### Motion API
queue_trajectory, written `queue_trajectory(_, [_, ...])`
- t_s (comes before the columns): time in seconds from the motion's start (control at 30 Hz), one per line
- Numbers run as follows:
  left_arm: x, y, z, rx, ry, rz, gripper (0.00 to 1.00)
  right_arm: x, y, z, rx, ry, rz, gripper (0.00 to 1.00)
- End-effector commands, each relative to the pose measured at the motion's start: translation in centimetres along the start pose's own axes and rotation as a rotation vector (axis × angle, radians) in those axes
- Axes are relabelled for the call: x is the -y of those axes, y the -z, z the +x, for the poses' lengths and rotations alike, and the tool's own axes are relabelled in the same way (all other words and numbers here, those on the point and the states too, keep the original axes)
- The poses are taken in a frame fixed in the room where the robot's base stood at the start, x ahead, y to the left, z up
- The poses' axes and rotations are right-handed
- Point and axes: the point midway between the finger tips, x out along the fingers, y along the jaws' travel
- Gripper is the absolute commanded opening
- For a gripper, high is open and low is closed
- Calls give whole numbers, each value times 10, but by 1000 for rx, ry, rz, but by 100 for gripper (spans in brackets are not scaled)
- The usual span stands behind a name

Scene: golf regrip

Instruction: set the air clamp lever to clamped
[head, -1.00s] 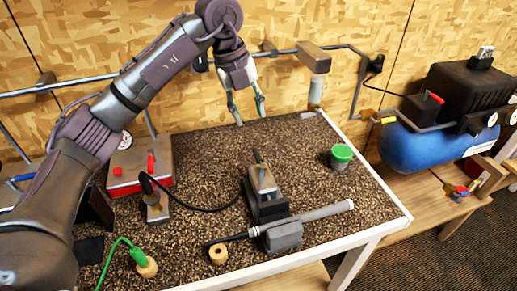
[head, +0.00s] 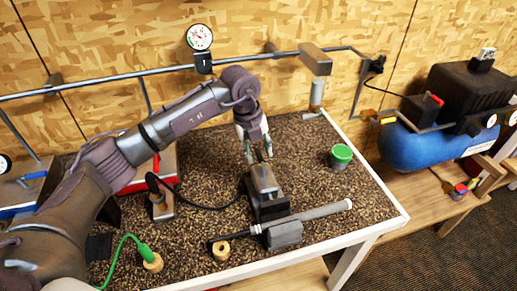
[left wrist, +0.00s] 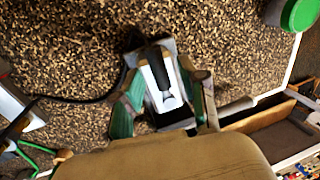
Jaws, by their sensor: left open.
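The air clamp (head: 266,191) is a grey metal body on a black base in the middle of the speckled bench top. Its dark lever (left wrist: 155,58) points toward the back of the bench. In the head view the fingers partly hide the lever. My left gripper (head: 258,150) is open and low at the lever, with a green-padded finger to each side. In the left wrist view the left gripper (left wrist: 165,88) has its fingers either side of the lever and clamp body; I cannot tell whether they touch. My right gripper is not in view.
A grey club grip (head: 325,211) lies through a grey block (head: 283,235) in front of the clamp. A green-lidded cup (head: 341,157) stands to the right. A black hose (head: 205,206) curves in from the left. A blue compressor (head: 412,146) stands further right.

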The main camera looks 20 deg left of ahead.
Motion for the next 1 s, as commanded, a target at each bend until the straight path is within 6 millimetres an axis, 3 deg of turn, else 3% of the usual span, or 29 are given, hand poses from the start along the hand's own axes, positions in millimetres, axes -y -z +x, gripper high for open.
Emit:
queue_trajectory(0.27, [0, 0, 2, 0, 0, 1, 42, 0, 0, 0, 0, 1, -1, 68])
queue_trajectory(0.53, [0, 0, 1, 0, 0, 1, 0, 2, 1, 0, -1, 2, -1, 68])
queue_trajectory(1.0, [1, -1, 1, 2, 0, -7, 0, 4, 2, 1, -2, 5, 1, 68])
